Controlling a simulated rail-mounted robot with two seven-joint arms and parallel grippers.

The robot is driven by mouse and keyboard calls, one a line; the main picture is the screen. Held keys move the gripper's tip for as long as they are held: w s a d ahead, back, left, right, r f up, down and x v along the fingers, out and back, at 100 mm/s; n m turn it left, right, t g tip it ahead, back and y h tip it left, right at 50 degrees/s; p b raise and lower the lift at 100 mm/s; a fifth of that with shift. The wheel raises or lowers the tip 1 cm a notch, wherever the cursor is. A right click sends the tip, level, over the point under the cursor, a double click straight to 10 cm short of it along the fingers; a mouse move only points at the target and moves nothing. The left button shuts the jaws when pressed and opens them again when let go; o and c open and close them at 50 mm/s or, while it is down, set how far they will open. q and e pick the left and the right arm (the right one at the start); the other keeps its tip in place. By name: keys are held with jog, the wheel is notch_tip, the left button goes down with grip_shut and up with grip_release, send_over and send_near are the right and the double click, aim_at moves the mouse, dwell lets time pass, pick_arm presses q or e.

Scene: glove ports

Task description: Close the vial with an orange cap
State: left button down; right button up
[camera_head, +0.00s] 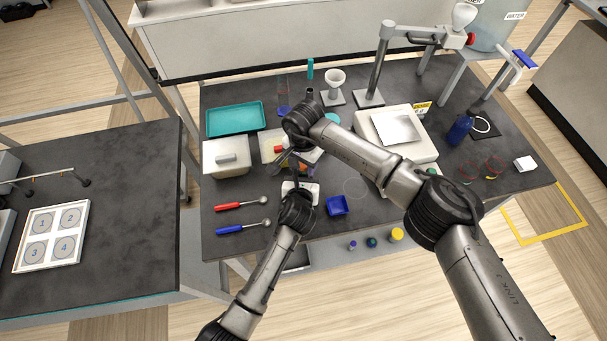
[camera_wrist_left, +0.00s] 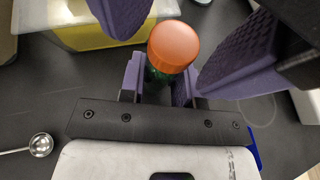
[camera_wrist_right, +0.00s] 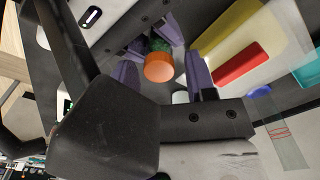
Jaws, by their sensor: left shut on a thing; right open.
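The vial (camera_wrist_left: 157,77) is small and green. It stands upright in my left gripper (camera_wrist_left: 158,84), which is shut on it below the top. The orange cap (camera_wrist_left: 173,46) sits over the vial's mouth; whether it is fully seated I cannot tell. The right wrist view also shows the cap (camera_wrist_right: 158,67) with the green vial (camera_wrist_right: 160,45) behind it. My right gripper (camera_wrist_right: 165,78) is open, with one finger on each side of the cap and seemingly apart from it. In the head view, my arms largely hide the vial and cap.
A teal tray (camera_head: 235,119) and a white box (camera_head: 226,158) stand to the left. A red-handled spoon (camera_head: 235,206) and a blue-handled spoon (camera_head: 240,230) lie in front. A blue dish (camera_head: 337,206) and a white balance (camera_head: 428,140) stand to the right.

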grip_shut()
jog(key=shift+m, duration=0.9)
jog(key=shift+o, duration=0.6)
grip_release()
jog(key=shift+r, duration=0.15)
notch_tip(320, 180, up, 12)
pick_arm(q)
jog(key=c, duration=0.8)
grip_release()
